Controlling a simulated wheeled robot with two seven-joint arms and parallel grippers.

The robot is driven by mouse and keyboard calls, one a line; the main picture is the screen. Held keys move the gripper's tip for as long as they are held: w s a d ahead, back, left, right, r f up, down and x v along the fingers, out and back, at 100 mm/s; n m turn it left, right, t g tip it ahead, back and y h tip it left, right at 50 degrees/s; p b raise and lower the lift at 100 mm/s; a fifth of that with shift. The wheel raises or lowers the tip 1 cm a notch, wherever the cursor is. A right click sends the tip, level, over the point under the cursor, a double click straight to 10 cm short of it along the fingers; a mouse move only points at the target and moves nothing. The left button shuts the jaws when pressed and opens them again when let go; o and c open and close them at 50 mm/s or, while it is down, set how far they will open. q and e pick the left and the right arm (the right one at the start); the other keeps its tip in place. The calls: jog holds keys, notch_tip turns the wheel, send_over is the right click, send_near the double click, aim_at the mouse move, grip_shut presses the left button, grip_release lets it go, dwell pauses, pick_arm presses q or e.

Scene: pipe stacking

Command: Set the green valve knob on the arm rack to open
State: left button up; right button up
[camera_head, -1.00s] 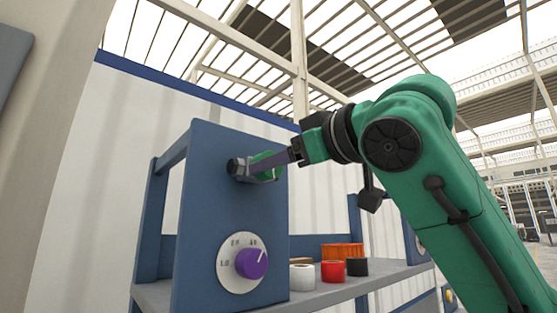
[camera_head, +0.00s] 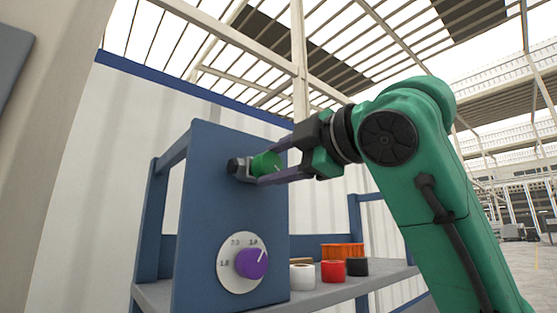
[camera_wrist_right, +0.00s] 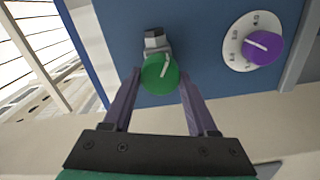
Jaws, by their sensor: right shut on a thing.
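The green valve knob (camera_head: 267,165) sits on a grey valve fitting (camera_head: 238,167) on the upper part of a blue panel (camera_head: 215,215). My right gripper (camera_head: 264,166) is shut on the green knob, one finger above it and one below in the head view. In the right wrist view the green knob (camera_wrist_right: 160,75) lies between the two fingertips of my right gripper (camera_wrist_right: 159,74). A pale line on its face slants up and slightly right there. The finger contact is hard to see. My left gripper is not in view.
A purple dial (camera_head: 252,263) on a white numbered plate is lower on the panel. White (camera_head: 302,277), red (camera_head: 333,271) and black (camera_head: 357,267) cylinders stand on the rack shelf (camera_head: 345,287) beside an orange item (camera_head: 342,251).

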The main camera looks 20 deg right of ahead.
jog(key=n, duration=0.5)
jog(key=shift+d+r+n, duration=0.1)
jog(key=shift+r+n, duration=0.2)
jog(key=shift+n, duration=0.1)
dwell(0.3)
jog(key=o, duration=1.1)
jog(key=shift+o, duration=1.3)
jog(key=shift+w+f, duration=0.1)
jog(key=shift+w, duration=0.05)
jog(key=shift+w+a+f, duration=0.2)
jog(key=shift+w, duration=0.15)
jog(key=b+v, duration=0.4)
jog(key=v, duration=1)
jog(key=shift+s+b, duration=0.3)
jog(key=shift+b, duration=0.1)
jog(key=shift+w, duration=0.15)
